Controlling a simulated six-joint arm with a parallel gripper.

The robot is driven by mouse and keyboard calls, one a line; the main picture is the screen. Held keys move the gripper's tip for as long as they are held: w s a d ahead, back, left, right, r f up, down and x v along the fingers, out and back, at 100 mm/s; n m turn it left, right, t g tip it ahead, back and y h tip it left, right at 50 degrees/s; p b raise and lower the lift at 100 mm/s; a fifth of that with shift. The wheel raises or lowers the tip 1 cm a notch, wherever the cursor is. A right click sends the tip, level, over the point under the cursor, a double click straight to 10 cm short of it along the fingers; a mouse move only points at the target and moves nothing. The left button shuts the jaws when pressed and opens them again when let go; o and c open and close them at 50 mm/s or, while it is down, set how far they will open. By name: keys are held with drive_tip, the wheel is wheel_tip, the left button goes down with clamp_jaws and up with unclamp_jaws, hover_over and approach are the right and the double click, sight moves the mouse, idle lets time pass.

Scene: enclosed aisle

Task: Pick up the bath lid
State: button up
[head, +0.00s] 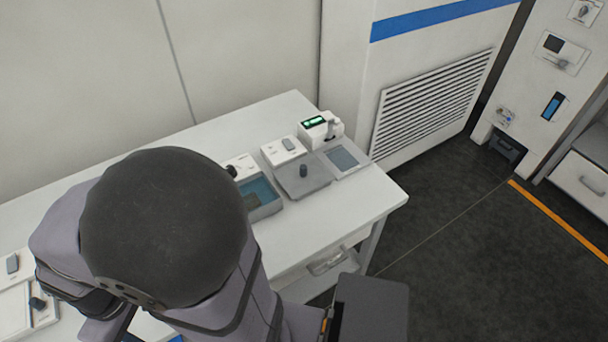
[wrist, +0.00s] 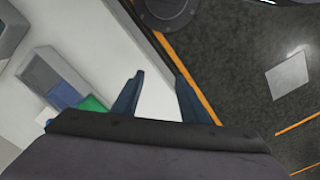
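A flat grey lid with a dark knob (head: 305,184) sits on the white table in the head view, in front of a small white control box. I take it to be the bath lid. Left of it is an open bath (head: 266,209) with blue liquid inside. My gripper (wrist: 157,88) is open in the wrist view, with nothing between its two dark fingers. It points toward white table surface and dark floor, apart from the lid. In the head view my arm hides the gripper. I cannot make out the lid for certain in the wrist view.
The white table (head: 226,140) stands along the wall. A white device with a green display (head: 313,123) and a grey pad (head: 342,158) are right of the lid. A lidded white unit (head: 14,264) is at the far left. The dark floor (head: 455,240) is clear at right.

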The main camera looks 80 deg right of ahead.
drive_tip(key=w+d+m, duration=0.1)
drive_tip(key=d+m, duration=0.2)
drive_tip(key=d, duration=0.6)
drive_tip(key=w+d+m, duration=0.2)
drive_tip(key=d+m, duration=0.1)
drive_tip(key=d, duration=0.6)
drive_tip(key=w+d+m+t+h, duration=0.1)
drive_tip(key=w+d+m, duration=0.1)
drive_tip(key=d, duration=0.7)
drive_tip(key=shift+r+m, duration=0.3)
drive_tip(key=shift+m, duration=0.4)
drive_tip(key=s+d+m+h, duration=0.1)
drive_tip(key=s+d+m, duration=0.1)
drive_tip(key=s+d, duration=0.35)
drive_tip(key=s+d+m, duration=0.2)
drive_tip(key=s+d, duration=0.1)
drive_tip(key=d, duration=0.5)
drive_tip(key=m+g+h, duration=0.1)
drive_tip(key=m, duration=0.4)
hover_over(303, 168)
drive_tip(key=a, duration=0.2)
wheel_tip(303, 168, down, 2)
drive_tip(key=shift+p+x, duration=1.65)
drive_tip(key=shift+x, duration=2)
